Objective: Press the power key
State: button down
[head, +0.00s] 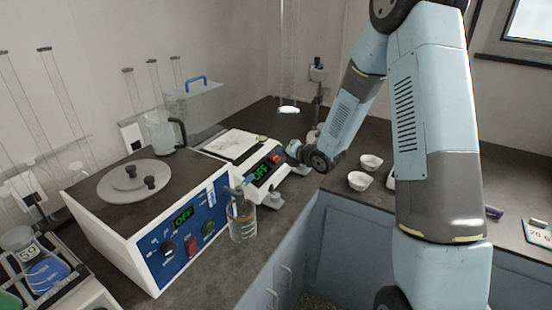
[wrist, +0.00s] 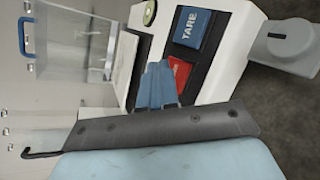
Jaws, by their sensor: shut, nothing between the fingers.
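The white balance (head: 227,147) stands behind the blue-fronted unit, and its display (head: 261,171) reads OFF. A red key (head: 276,159) sits beside that display. In the wrist view the red key (wrist: 180,72) lies next to a blue TARE key (wrist: 194,28); lettering on the red key is not readable. My gripper (wrist: 158,68) is shut and empty, with its blue fingertips right by the red key and partly covering it. Whether they touch it I cannot tell. In the head view my wrist (head: 318,160) is just right of the balance.
The white unit with a blue panel (head: 180,240) also reads OFF and has a red switch and knobs. A spray bottle (head: 242,220) stands close in front of the balance. White bowls (head: 360,181) lie to the right. A clear box (wrist: 75,45) is beyond the balance.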

jog(key=shift+w+a+f, duration=0.1)
jog(key=shift+a+f, duration=0.05)
jog(key=shift+f, duration=0.15)
jog(key=shift+f, duration=0.25)
dwell(0.6)
jog(key=shift+r, duration=0.1)
jog(key=shift+d+r, duration=0.2)
jog(key=shift+r, duration=0.4)
jog(key=shift+r, duration=0.1)
jog(key=r, duration=0.1)
jog(key=s+d+r, duration=0.1)
jog(key=r, duration=0.1)
jog(key=d+r, duration=0.1)
jog(key=r, duration=0.1)
jog(key=shift+s+d+r, duration=0.1)
jog(key=shift+s, duration=0.25)
dwell(0.4)
